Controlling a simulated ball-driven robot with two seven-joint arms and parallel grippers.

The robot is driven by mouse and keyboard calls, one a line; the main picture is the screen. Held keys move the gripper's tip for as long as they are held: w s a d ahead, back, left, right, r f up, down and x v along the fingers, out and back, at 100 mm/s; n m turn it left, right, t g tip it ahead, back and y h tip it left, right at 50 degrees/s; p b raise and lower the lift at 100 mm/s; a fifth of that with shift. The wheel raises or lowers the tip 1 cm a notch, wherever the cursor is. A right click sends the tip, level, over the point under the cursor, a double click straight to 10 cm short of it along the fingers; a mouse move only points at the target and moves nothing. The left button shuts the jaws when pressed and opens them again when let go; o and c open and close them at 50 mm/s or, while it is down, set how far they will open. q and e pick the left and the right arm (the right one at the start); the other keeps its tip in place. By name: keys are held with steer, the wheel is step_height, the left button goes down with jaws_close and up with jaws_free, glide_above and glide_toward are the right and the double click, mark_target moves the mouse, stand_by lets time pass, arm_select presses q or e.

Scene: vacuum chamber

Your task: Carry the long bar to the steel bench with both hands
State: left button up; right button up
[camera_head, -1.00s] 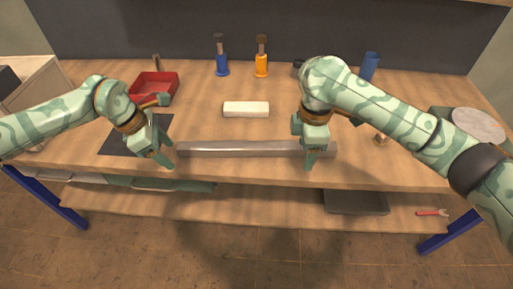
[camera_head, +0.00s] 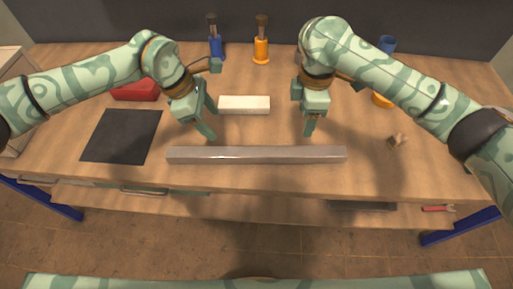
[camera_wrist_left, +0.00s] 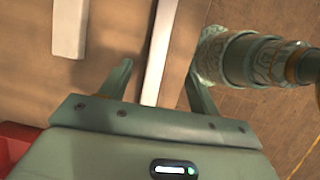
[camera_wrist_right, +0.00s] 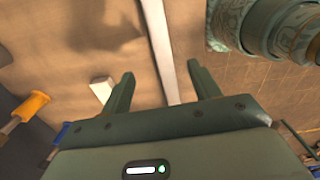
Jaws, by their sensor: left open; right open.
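The long grey bar (camera_head: 256,155) lies along the front part of the wooden workbench top (camera_head: 400,175). My left gripper (camera_head: 210,121) is open and empty, above the bar's left part. In the left wrist view the bar (camera_wrist_left: 160,48) runs between its spread fingers (camera_wrist_left: 160,80). My right gripper (camera_head: 311,129) is open and empty, above the bar's right part. In the right wrist view the bar (camera_wrist_right: 157,45) passes between its fingers (camera_wrist_right: 160,78). Neither gripper grips the bar. I cannot make out a steel bench.
A white block (camera_head: 244,105) lies behind the bar, between my grippers. A dark mat (camera_head: 122,136) and a red tray (camera_head: 135,91) are at the left. Blue (camera_head: 216,47) and orange (camera_head: 261,50) bottle-like items stand behind. A small brown object (camera_head: 397,140) sits at the right.

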mark_target(239, 151)
arm_select(q)
steer(key=x, duration=1.6)
steer(key=shift+d+f, duration=0.15)
steer(key=shift+f, duration=0.05)
arm_select(e)
step_height(239, 151, down, 16)
steer(key=shift+f, duration=0.2)
arm_select(q)
jaws_close()
arm_select(e)
jaws_close()
arm_select(q)
steer(key=shift+r, duration=0.1)
arm_select(e)
steer(key=shift+r, duration=0.1)
